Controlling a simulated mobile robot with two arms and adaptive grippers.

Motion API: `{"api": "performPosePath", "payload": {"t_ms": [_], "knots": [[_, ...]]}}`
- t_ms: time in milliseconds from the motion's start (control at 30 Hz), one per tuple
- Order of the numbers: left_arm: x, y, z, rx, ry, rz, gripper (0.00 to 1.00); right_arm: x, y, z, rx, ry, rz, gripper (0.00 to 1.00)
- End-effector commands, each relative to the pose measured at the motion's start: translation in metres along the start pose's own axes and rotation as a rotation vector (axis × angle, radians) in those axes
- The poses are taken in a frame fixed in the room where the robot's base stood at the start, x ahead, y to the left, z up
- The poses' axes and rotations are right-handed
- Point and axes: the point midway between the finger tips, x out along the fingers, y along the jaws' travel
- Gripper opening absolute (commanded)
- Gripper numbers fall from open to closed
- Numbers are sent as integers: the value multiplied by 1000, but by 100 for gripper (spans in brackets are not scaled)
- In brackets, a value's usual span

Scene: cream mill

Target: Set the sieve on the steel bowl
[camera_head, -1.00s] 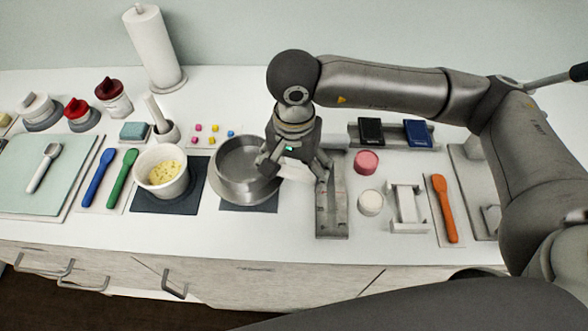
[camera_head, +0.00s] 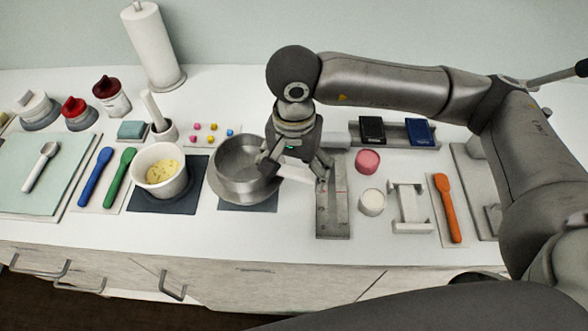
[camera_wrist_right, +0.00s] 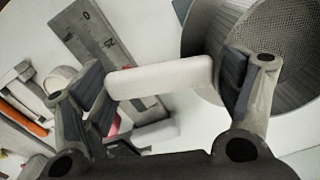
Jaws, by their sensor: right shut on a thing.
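The sieve (camera_head: 240,154) is a grey drum with a mesh, seen in the right wrist view (camera_wrist_right: 238,42), and a white handle (camera_wrist_right: 160,78). My right gripper (camera_head: 293,172) is shut on this handle, to the right of the drum; in the wrist view the handle lies between its fingers (camera_wrist_right: 165,95). The steel bowl (camera_head: 246,197) shows as a wider silver rim under the sieve, on a dark mat. The sieve is over the bowl and hides most of it. I cannot tell whether they touch. My left gripper is in neither view.
A grey steel plate with markings (camera_head: 334,215) lies just right of the gripper. A white tub with yellow contents (camera_head: 160,170) stands left of the bowl. Pink and white round pieces, a white stand (camera_head: 410,205) and an orange spatula (camera_head: 446,208) are to the right. The front counter strip is clear.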

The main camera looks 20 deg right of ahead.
Motion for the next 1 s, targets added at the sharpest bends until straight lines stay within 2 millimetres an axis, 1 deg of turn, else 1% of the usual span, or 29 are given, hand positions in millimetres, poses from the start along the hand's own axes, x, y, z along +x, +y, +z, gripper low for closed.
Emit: {"api": "performPosePath", "payload": {"t_ms": [267, 300, 400, 733, 800, 867, 967, 1000], "knots": [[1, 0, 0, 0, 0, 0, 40, 0, 0, 0, 0, 0, -1, 56], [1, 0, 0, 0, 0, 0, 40, 0, 0, 0, 0, 0, -1, 89], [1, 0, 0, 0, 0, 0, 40, 0, 0, 0, 0, 0, -1, 100], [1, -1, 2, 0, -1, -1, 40, 0, 0, 0, 0, -1, 1, 100], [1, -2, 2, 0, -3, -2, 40, -2, 0, 0, 0, -1, 1, 100], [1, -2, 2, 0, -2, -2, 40, -7, 0, 0, 0, 0, 0, 100], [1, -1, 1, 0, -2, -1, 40, -21, -1, 0, -2, 2, -3, 100], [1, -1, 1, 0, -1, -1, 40, -29, -1, 0, -1, 3, -3, 100]]}}
